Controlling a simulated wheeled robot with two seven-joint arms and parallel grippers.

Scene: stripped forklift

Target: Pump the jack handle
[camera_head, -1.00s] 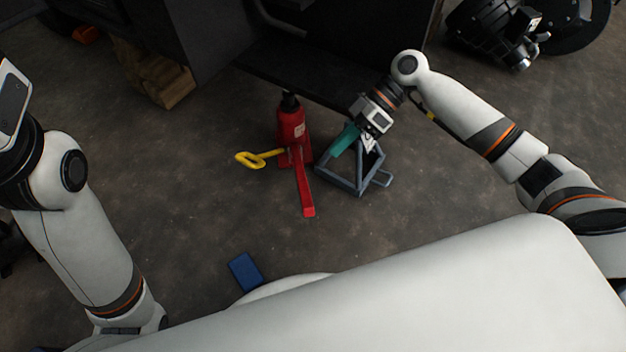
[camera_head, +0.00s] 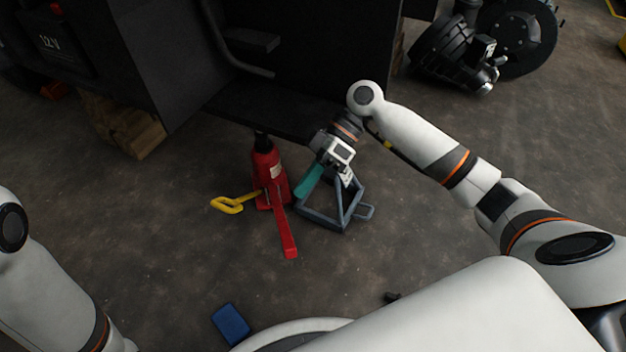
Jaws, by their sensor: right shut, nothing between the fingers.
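The red bottle jack (camera_head: 268,172) stands upright on the floor under the edge of the dark forklift body. Its red handle (camera_head: 287,235) slants down from the jack toward me, with its far end free. My right gripper (camera_head: 346,180) is to the right of the jack, above a grey triangular-framed stand (camera_head: 322,218), apart from the red handle. It looks shut and empty. A teal piece (camera_head: 308,181) lies between it and the jack; I cannot tell what it belongs to. My left gripper is out of view; only part of that arm shows at the left.
A yellow loop-ended bar (camera_head: 228,205) lies left of the jack. The forklift body (camera_head: 165,60) overhangs behind, with wooden blocks (camera_head: 125,125) at left. A blue flat block (camera_head: 231,325) lies on the floor in front. Dark machinery (camera_head: 455,55) stands at back right.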

